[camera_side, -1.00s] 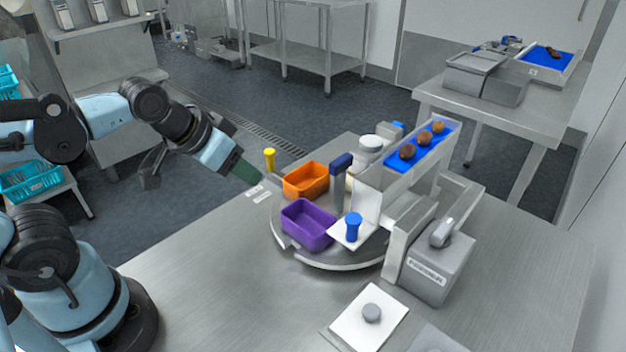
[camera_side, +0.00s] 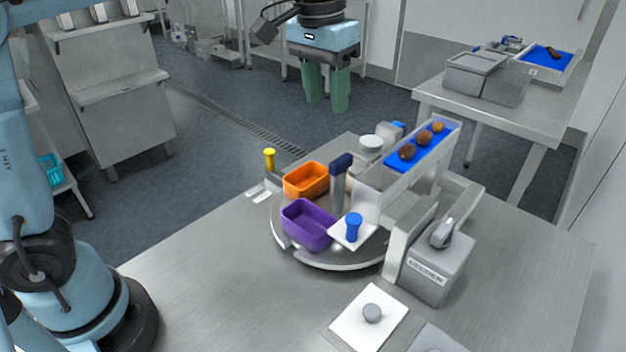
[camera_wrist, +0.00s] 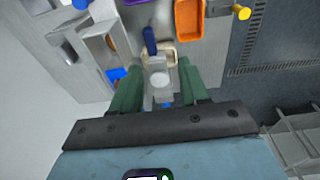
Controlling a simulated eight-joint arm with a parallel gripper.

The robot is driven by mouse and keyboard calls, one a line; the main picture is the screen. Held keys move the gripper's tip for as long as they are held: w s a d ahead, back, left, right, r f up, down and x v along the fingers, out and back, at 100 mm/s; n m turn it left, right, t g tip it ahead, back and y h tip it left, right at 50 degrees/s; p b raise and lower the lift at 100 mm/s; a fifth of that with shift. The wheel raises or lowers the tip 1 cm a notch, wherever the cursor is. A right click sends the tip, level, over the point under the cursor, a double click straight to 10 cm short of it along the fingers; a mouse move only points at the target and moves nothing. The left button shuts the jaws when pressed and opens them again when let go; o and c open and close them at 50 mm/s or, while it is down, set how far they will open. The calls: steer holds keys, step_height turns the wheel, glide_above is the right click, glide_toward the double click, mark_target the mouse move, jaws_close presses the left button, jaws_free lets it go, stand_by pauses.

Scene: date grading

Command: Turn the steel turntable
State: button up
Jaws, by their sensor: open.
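The round steel turntable (camera_side: 337,262) sits on the steel bench in the side view. An orange bin (camera_side: 306,181) and a purple bin (camera_side: 308,226) stand on it. A post with a dark blue top (camera_side: 341,165) rises beside the bins; the blue top also shows in the wrist view (camera_wrist: 150,40). My gripper (camera_side: 327,103) hangs above and behind the bench, with its green fingers pointing down, apart and empty. In the wrist view the fingers (camera_wrist: 155,90) frame a white round-topped part (camera_wrist: 158,78) below, with no contact visible.
A raised blue chute (camera_side: 423,145) with several brown dates stands right of the turntable. A grey lever box (camera_side: 437,262) is in front of it. A yellow knob (camera_side: 269,158) stands left, a blue knob (camera_side: 353,228) near the purple bin. The bench's left front is clear.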

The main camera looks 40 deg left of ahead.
mark_target(341, 159)
steer(key=shift+g, duration=0.6)
steer(key=f, duration=0.4)
steer(key=w+d+f, duration=0.1)
steer(key=f, duration=0.2)
steer(key=w+d+f, duration=0.1)
steer(key=f, duration=0.3)
steer(key=shift+d+f, duration=0.1)
steer(key=shift+f, duration=0.25)
jaws_close()
